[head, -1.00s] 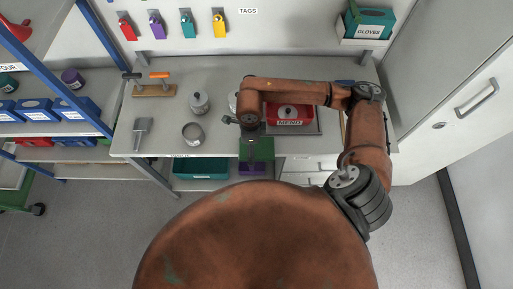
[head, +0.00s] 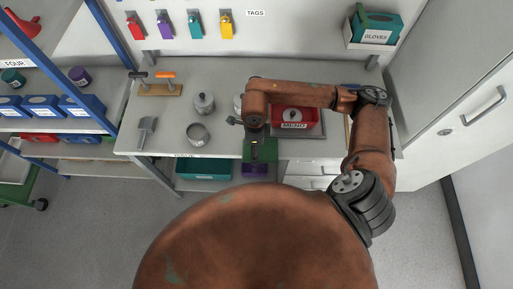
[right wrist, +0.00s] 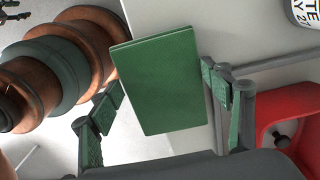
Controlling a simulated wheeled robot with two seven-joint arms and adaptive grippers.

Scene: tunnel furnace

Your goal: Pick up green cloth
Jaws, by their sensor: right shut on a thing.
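The green cloth (head: 264,152) is a flat, folded green rectangle at the front edge of the workbench (head: 225,146), below my right forearm in the head view. In the right wrist view the cloth (right wrist: 163,82) fills the space between the two green-padded fingers of my right gripper (right wrist: 160,95). The gripper is shut on it. The cloth seems to overhang the bench edge; whether it touches the bench I cannot tell. My left gripper is not in view.
A metal can (head: 197,134), a lidded pot (head: 204,103) and a scoop (head: 147,129) stand to the left. A purple item (head: 255,170) shows below the cloth.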

